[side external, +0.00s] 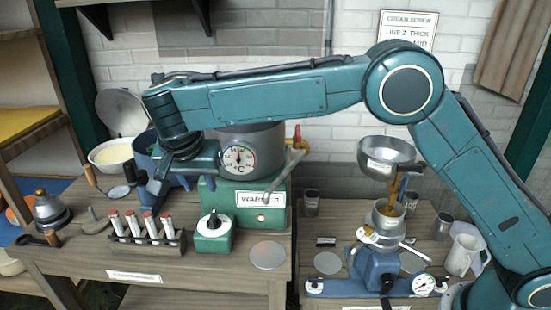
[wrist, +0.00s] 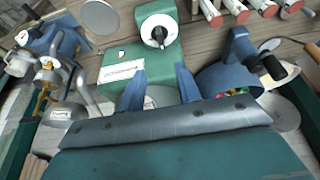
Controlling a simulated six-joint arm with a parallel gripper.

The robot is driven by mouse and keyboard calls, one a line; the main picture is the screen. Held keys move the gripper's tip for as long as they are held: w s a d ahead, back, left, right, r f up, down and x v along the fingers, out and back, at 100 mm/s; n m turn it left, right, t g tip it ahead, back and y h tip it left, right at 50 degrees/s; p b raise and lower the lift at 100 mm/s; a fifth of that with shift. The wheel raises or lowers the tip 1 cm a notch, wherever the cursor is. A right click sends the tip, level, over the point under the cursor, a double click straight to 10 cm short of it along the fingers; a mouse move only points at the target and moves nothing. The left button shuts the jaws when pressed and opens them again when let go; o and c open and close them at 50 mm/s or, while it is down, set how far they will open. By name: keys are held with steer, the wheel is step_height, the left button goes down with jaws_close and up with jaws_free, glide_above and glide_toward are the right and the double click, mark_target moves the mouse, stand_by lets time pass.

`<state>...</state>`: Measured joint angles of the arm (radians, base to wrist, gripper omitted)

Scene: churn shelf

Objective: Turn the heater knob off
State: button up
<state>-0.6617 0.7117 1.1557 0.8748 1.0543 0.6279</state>
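The heater knob (side external: 213,222) is a black dial with a white pointer on a small green box at the front of the wooden bench. It also shows in the wrist view (wrist: 158,38), beyond my fingertips. The green heater body (side external: 225,197) stands behind it with a label reading about "WARM", partly covered by a pipe, and a small glowing lamp (side external: 262,217). A metal pot with a round °C dial (side external: 239,160) sits on the heater. My gripper (wrist: 160,76) is open and empty, its two fingers apart. In the side view it hangs above and left of the knob, not touching it.
A rack of red-capped tubes (side external: 147,236) stands just left of the knob box. A bell (side external: 50,211) is farther left, and a flat grey disc (side external: 267,255) lies to the right. A blue stand with funnels (side external: 378,265) is on the right bench.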

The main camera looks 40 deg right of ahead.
mark_target(212, 215)
steer(key=shift+a+f, duration=0.15)
steer(key=shift+a, duration=0.05)
steer(key=shift+d+f, duration=0.1)
steer(key=x, duration=1.3)
steer(key=shift+w+d+f, duration=0.1)
steer(key=shift+f, duration=0.15)
jaws_close()
